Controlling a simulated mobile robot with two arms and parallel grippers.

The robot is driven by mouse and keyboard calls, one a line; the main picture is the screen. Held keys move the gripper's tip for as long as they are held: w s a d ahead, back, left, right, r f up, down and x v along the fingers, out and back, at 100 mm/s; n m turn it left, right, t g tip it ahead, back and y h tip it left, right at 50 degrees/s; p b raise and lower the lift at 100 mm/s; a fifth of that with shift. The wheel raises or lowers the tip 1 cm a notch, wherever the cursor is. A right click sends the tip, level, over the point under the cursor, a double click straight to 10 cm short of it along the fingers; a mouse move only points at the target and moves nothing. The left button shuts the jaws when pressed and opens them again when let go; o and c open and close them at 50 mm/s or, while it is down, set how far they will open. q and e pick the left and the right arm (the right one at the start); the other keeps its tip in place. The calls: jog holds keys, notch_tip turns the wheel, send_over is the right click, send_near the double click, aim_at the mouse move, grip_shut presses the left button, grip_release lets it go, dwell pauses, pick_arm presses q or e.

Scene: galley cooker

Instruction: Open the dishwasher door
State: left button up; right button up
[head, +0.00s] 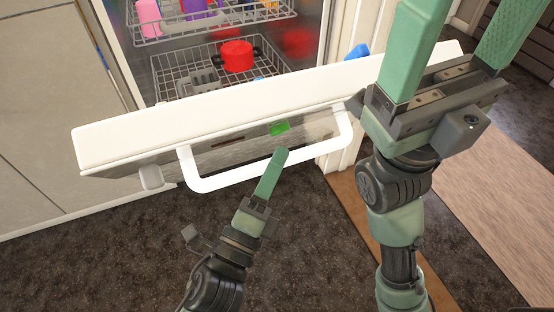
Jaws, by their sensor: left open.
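The white dishwasher door (200,107) is partly open, its top edge tilted out towards me, and the inside shows behind it. Its white bar handle (235,180) stands out from the front face. My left gripper (273,172) is in front of the handle, its fingertip overlapping the bar in the picture. It is open, with only one green finger clearly seen; I cannot tell whether it touches the bar. My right gripper (458,45) is raised at the right, its two green fingers wide apart and empty, beyond the handle's right end.
Inside are two wire racks; the lower rack (190,68) holds a red pot (237,55), the upper one a pink cup (149,18). Dark floor (100,260) is clear at left; a pale rug (490,165) lies at right.

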pick_arm(q)
jog(key=v, duration=0.6)
jog(key=shift+s+a, duration=0.2)
jog(key=shift+s, duration=0.15)
jog(key=shift+f, duration=0.1)
